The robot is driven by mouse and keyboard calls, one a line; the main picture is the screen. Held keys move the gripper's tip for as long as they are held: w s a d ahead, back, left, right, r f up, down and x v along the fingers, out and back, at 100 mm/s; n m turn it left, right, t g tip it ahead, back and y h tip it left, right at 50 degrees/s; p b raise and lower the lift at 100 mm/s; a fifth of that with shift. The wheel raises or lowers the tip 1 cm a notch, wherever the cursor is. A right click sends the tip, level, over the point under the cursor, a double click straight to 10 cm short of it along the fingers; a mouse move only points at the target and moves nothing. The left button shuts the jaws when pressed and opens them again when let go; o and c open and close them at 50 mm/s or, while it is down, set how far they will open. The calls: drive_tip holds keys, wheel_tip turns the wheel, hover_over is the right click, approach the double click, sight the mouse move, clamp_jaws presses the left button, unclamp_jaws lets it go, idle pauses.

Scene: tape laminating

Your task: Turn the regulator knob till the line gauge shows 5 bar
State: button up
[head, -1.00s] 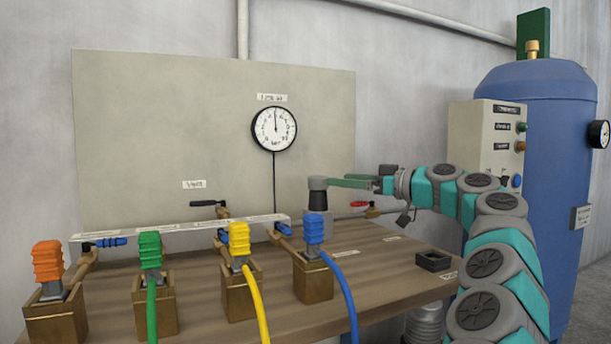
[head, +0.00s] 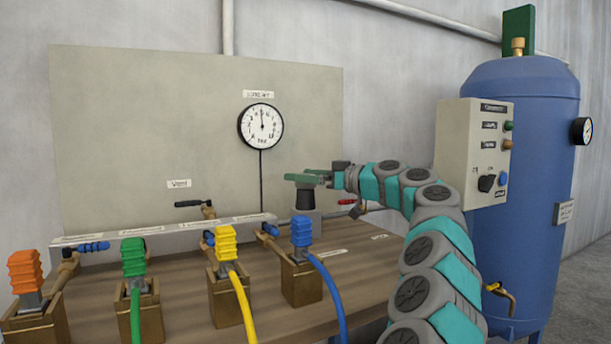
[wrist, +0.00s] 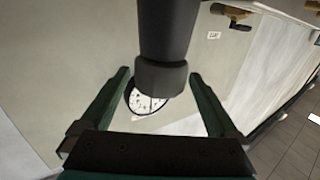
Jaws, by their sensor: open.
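The regulator knob (head: 306,196) is a dark cap on a grey body at the back of the bench. In the wrist view the knob (wrist: 162,78) lies between the two green fingers, with a visible space on each side. My gripper (head: 303,179) is open and level with the knob's top; it also shows in the wrist view (wrist: 160,76). Contact is not visible. The line gauge (head: 261,127) is a round white dial on the panel, its needle pointing straight up. Its numbers are too small to read. In the wrist view the gauge (wrist: 147,103) is partly hidden by the knob.
Orange (head: 25,270), green (head: 133,256), yellow (head: 225,243) and blue (head: 301,231) connectors stand on the bench front. A black-handled valve (head: 195,203) and a red handle (head: 346,202) are near the knob. A control box (head: 470,150) and blue tank (head: 525,190) stand right.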

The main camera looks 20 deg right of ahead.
drive_tip(key=c, duration=1.4)
drive_tip(key=h+b, duration=0.1)
drive_tip(key=b, duration=0.2)
drive_tip(key=shift+f+m+t, duration=0.4)
drive_tip(key=shift+r+m+h+b, duration=0.1)
drive_tip(key=shift+m+h+b, duration=0.3)
drive_tip(key=shift+b, duration=0.75)
drive_tip(key=shift+r+t+h+b, duration=0.2)
drive_tip(key=shift+t+h+b, duration=0.1)
drive_tip(key=o, duration=1.4)
drive_tip(key=shift+r, duration=0.1)
